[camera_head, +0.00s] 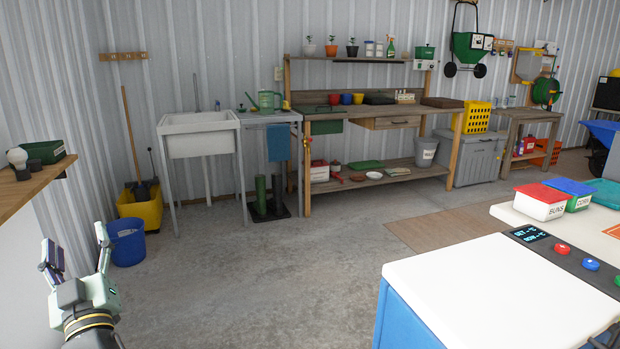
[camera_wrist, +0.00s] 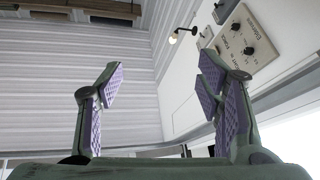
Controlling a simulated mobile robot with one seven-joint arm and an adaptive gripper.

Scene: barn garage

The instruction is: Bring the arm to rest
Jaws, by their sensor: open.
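My gripper (camera_head: 76,248) is at the lower left in the head view, fingers pointing up and spread apart. It is open and empty, in free air below and to the right of the wooden shelf. In the wrist view my gripper (camera_wrist: 158,95) shows its two purple-padded fingers wide apart with nothing between them. Beyond the fingers the wrist view shows a ribbed wall (camera_wrist: 60,80) and a pale panel with knobs (camera_wrist: 245,42).
A wooden shelf (camera_head: 30,192) with a bulb and a green box is close at the left. A blue bucket (camera_head: 127,243) stands beyond my gripper. A white-topped counter (camera_head: 480,290) fills the lower right. The concrete floor (camera_head: 270,270) between is clear. A workbench (camera_head: 370,115) stands at the back wall.

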